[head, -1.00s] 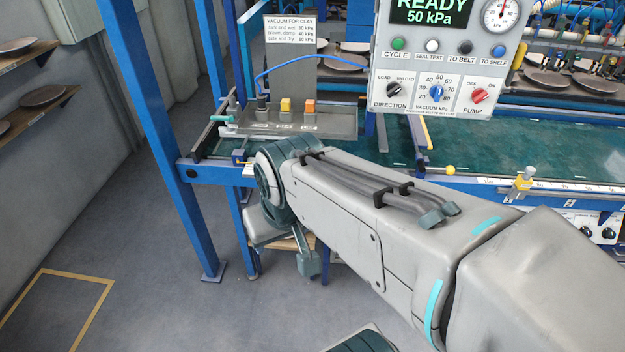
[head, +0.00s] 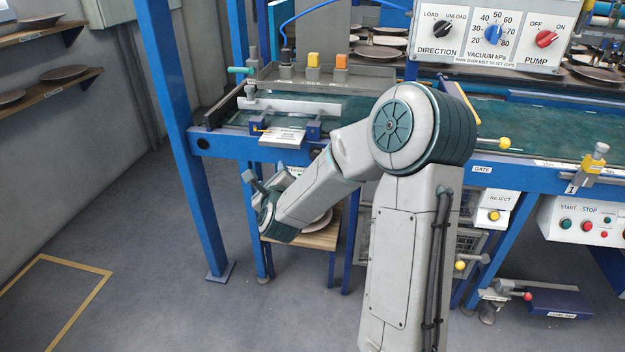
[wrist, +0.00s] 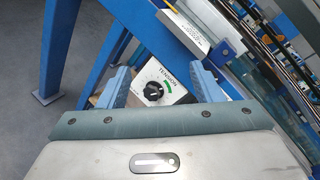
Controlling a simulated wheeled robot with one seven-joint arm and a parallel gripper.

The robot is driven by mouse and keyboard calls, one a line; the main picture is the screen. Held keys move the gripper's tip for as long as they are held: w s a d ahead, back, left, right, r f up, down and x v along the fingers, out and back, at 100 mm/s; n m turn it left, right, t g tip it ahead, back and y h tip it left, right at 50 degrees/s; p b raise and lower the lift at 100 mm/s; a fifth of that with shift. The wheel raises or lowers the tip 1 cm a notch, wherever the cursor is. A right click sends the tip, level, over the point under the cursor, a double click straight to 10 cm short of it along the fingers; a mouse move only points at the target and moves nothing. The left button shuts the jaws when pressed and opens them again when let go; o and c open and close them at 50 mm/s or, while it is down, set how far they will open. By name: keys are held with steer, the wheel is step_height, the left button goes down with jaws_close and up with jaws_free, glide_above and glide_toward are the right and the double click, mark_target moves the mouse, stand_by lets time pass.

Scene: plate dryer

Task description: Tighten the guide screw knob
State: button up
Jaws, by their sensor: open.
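A pale guide bar (head: 290,106) with blue blocks sits at the left end of the green belt, with a small yellow screw end (head: 261,129) at its left block. I cannot tell whether that is the guide screw knob. A labelled plate (head: 283,137) hangs in front; a similar pale plate (wrist: 186,33) shows in the wrist view. My gripper (wrist: 158,78) is open and empty in the wrist view, blue fingers apart. Beyond them is a black knob (wrist: 153,91) on a white TENSION panel (wrist: 170,82). In the head view my gripper (head: 262,184) is below the belt's left end.
A blue frame post (head: 172,120) stands left of my gripper. A wooden shelf with a plate (head: 315,235) is below the belt. A brass-coloured clamp (head: 594,158) and a yellow ball knob (head: 504,143) are at the right. Floor at the left is free.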

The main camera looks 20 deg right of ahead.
steer(key=d+f+m+h+b, duration=0.4)
steer(key=d+f+m+h, duration=0.3)
steer(key=m, duration=0.4)
steer(key=w+d+r+m+b, duration=0.1)
steer(key=w+d, duration=0.8)
steer(key=w, duration=0.1)
steer(key=shift+w+d+r+m+g+b, duration=0.2)
steer(key=shift+w+d+m+g+b, duration=0.1)
steer(key=shift+d, duration=0.1)
steer(key=c, duration=1)
